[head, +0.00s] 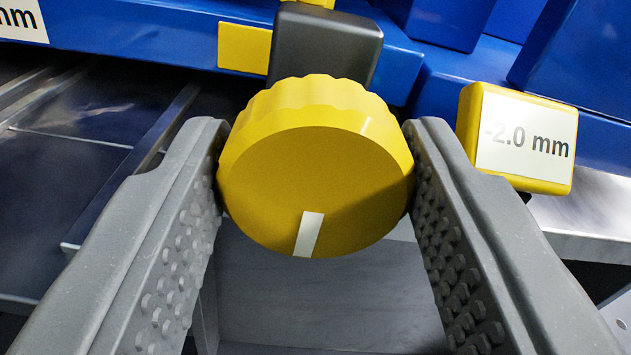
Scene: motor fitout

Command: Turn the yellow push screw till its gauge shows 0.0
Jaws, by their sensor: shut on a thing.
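The yellow push screw (310,175) has a round, ridged knob facing me. A white mark (309,234) on its face points down, slightly left of straight down. My gripper (315,170) is shut on the knob, with one grey studded finger on each side. The screw's shaft is hidden behind the knob.
A dark grey block (325,45) stands behind the knob on a blue beam (150,35) with a yellow patch (244,47). Another label (24,18), cut off at top left, ends in "mm". Blue blocks fill the upper right. Metal rails (90,125) lie at left.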

